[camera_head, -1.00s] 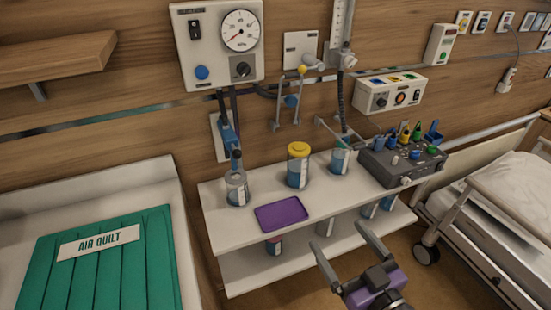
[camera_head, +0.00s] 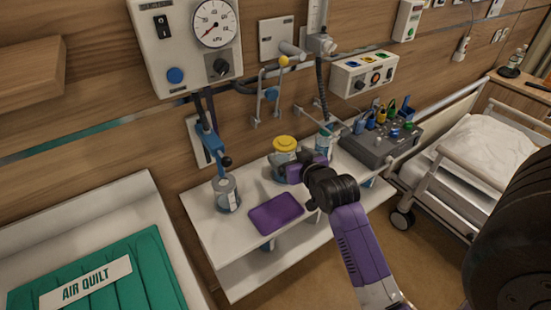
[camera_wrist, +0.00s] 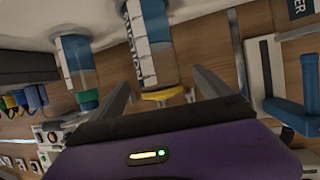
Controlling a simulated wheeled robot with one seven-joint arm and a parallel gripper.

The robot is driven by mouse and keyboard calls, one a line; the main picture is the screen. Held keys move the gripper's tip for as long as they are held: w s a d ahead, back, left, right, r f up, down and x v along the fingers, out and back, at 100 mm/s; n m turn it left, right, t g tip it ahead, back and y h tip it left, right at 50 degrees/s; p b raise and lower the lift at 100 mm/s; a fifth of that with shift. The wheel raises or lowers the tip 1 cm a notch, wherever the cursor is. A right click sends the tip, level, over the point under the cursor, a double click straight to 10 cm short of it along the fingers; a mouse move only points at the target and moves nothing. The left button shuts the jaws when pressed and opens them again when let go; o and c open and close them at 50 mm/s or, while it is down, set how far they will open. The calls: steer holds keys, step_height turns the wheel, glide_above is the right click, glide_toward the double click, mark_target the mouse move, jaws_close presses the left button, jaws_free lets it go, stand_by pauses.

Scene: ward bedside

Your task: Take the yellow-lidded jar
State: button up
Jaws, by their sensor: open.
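The yellow-lidded jar (camera_head: 285,145) stands upright on the white shelf's top in the head view, partly hidden by my gripper (camera_head: 297,172). In the wrist view, which is turned over, the labelled jar (camera_wrist: 147,45) hangs down from the top edge with its yellow lid low in the picture. My gripper (camera_wrist: 160,80) is open, with one finger on each side of the jar in that view. Gaps show between the fingers and the jar. I cannot tell how deep the jar is between the fingers.
A clear jar (camera_head: 227,195) stands to the left and a blue jar (camera_head: 324,143) close by to the right. The blue jar also shows in the wrist view (camera_wrist: 77,62). A purple tray (camera_head: 276,214) lies in front. A grey control box (camera_head: 383,148) is at the right end.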

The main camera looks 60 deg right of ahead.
steer(key=shift+w+d+f, duration=0.15)
steer(key=shift+w+f, duration=0.05)
steer(key=shift+f, duration=0.15)
steer(key=shift+w+d+f, duration=0.15)
steer(key=shift+w+d, duration=0.15)
steer(key=shift+w, duration=0.1)
steer(key=x, duration=0.1)
steer(key=p+x, duration=0.1)
steer(key=x, duration=0.1)
steer(key=r+x, duration=0.1)
steer(key=shift+w+d+f+p, duration=0.15)
steer(key=shift+w+d+p, duration=0.15)
steer(key=shift+d, duration=0.25)
steer(key=shift+w+d+f, duration=0.3)
steer(key=shift+w+d, duration=0.05)
steer(key=shift+c, duration=0.4)
steer(key=c, duration=1.8)
